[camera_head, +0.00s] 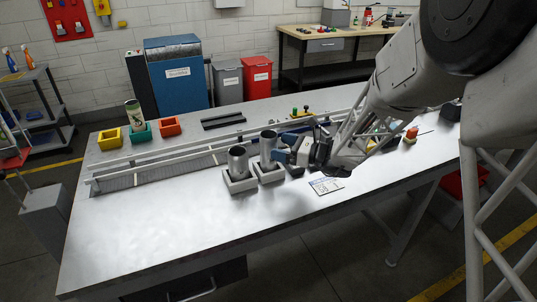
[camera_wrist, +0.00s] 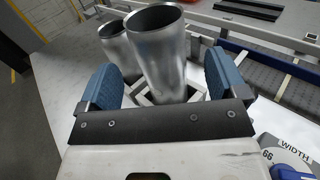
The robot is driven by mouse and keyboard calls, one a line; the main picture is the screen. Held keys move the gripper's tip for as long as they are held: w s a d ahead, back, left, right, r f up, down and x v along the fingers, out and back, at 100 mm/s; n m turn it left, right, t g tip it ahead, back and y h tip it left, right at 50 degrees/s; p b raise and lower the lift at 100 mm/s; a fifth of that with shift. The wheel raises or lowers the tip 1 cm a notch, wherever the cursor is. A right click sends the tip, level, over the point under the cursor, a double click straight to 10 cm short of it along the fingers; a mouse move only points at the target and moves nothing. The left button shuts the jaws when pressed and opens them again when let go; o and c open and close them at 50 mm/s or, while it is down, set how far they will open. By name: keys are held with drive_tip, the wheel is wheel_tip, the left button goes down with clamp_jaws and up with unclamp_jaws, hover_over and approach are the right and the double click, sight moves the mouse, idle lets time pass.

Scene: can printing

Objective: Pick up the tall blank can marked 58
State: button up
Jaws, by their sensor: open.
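Two plain silver cans stand upright in white square holders on the table: a left can (camera_head: 238,161) and a right can (camera_head: 267,148), which looks the taller. No 58 mark is readable on either. My gripper (camera_head: 284,147) is open, just right of the right can. In the wrist view, that nearer can (camera_wrist: 160,55) stands between the two blue fingers, with visible gaps at both sides. The other can (camera_wrist: 117,45) is behind it to the left. The white holder (camera_wrist: 147,93) shows partly beneath the nearer can.
A long rail (camera_head: 150,178) runs behind the cans. Yellow (camera_head: 109,139), green (camera_head: 140,135) and red (camera_head: 170,126) holders stand at the back left. The table's front left is clear.

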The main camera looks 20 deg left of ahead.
sight(268, 144)
drive_tip(key=shift+a+f, duration=0.1)
drive_tip(key=shift+a, duration=2.35)
drive_tip(key=shift+c, duration=0.5)
drive_tip(key=c, duration=0.9)
